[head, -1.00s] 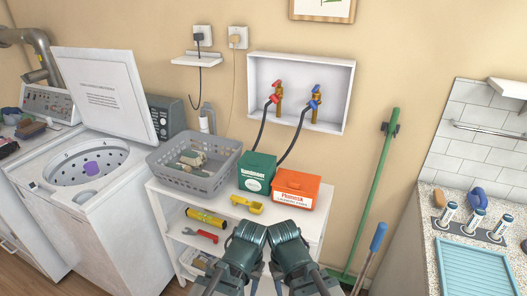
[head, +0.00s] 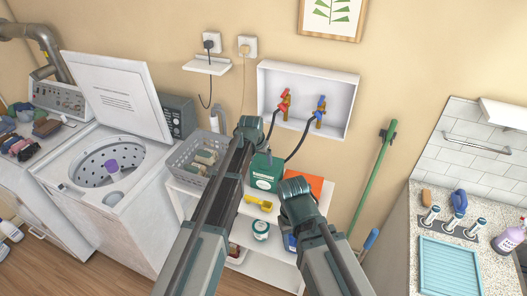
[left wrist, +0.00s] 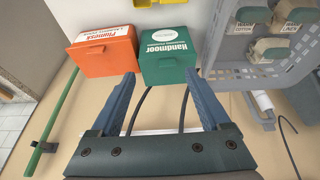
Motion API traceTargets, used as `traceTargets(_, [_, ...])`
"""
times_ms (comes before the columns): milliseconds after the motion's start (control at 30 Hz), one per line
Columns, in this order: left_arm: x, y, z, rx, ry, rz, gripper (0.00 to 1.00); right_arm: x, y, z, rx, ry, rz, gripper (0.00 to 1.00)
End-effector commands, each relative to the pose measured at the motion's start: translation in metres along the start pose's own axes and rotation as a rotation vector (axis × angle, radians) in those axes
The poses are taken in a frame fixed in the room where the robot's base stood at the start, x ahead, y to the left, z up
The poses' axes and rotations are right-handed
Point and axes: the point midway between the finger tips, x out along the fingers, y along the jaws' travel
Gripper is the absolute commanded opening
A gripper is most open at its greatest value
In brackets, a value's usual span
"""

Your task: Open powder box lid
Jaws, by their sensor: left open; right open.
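A green powder box (head: 264,184) and an orange box (head: 322,184) stand side by side on the white shelf top, lids looking shut. In the left wrist view the green box (left wrist: 176,62) lies just beyond and between my left gripper's fingertips, with the orange box (left wrist: 104,52) to its left. My left gripper (head: 249,124) is raised over the green box; its blue fingers (left wrist: 165,84) are spread and empty. My right gripper (head: 296,186) is open in front of the orange box, hiding part of it; its fingertips are not clear in the head view.
A yellow scoop (head: 260,202) lies on the shelf top in front of the green box. A grey basket (head: 186,160) stands to the left. Red and blue taps with dark hoses sit in the wall recess (head: 268,88) behind. The open washer lid (head: 125,95) is further left.

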Motion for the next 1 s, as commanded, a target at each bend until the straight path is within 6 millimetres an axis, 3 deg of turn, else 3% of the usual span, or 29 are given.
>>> traceTargets(33, [-0.009,-0.007,-0.017,-0.003,0.014,-0.001,0.8,-0.014,0.001,0.001,0.001,0.0,0.0,0.5])
traceTargets(133, [-0.012,-0.013,-0.028,-0.006,0.03,-0.001,0.8,-0.019,0.002,0.001,0.001,0.0,0.0,0.5])
traceTargets(467, [-0.008,-0.015,-0.031,-0.007,0.039,-0.001,0.8,-0.015,0.001,0.001,0.001,0.0,0.0,0.5])
traceTargets(667, [0.006,-0.015,-0.031,-0.007,0.038,-0.001,0.8,-0.002,0.0,0.0,0.002,0.0,0.0,0.5])
traceTargets(1000, [0.054,-0.015,-0.032,-0.007,0.037,-0.001,0.8,0.042,-0.004,-0.003,0.001,0.002,0.0,0.5])
